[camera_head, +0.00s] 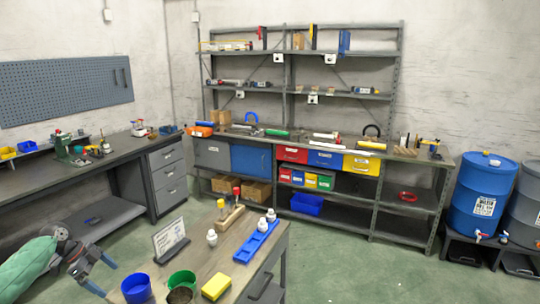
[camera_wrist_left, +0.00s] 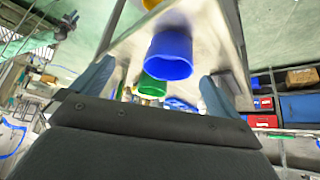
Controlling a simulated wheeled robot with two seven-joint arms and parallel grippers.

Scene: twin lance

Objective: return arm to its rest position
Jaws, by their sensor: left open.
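My left arm comes in from the lower left of the head view, with a green sleeve. Its left gripper (camera_head: 106,274) is open and empty, with blue-grey fingers at the left edge of the small table (camera_head: 208,246). The blue cup (camera_head: 136,288) stands just right of the fingers, apart from them as far as I can tell. The left wrist view shows the spread fingers (camera_wrist_left: 155,90), with the blue cup (camera_wrist_left: 170,56) and green cup (camera_wrist_left: 156,90) beyond them. My right gripper is not in view.
On the small table are a green cup (camera_head: 181,283), a yellow block (camera_head: 216,287), a blue tray (camera_head: 255,241), a sign (camera_head: 170,239) and white bottles. A workbench (camera_head: 95,168) stands at left, shelving behind, blue barrel (camera_head: 482,195) at right. Floor shows between the benches.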

